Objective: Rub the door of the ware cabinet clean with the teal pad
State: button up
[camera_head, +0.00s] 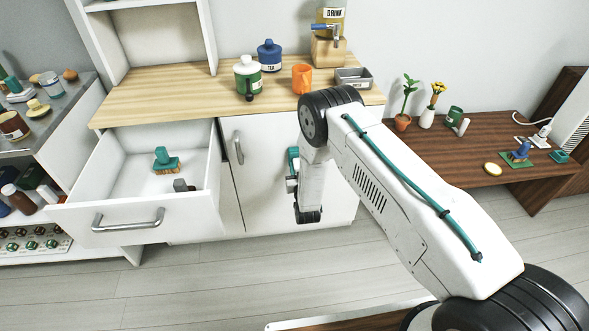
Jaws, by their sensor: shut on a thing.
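The ware cabinet's white door (262,200) is below the wooden counter, closed, with a grey bar handle (238,148) near its left edge. My gripper (291,178) is in front of the middle of this door, partly hidden behind my own wrist. It is shut on the teal pad (293,158), which shows as a narrow upright teal strip. The pad is at or very near the door's face; I cannot tell whether it touches. My arm hides the right part of the door. No marks are clear on the visible part.
An open drawer (150,217) juts out left of the door, holding a teal-topped brush (165,160) and a small grey item. Jars, an orange mug (301,79) and a drink dispenser (328,40) stand on the counter. A low brown table (450,165) is at right. Floor in front is clear.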

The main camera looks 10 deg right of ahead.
jog(key=d, duration=1.1)
jog(key=shift+w, duration=0.2)
dwell(0.4)
jog(key=s, duration=0.6)
dwell(0.4)
jog(key=shift+s, duration=0.15)
jog(key=s, duration=0.2)
jog(key=shift+s, duration=0.4)
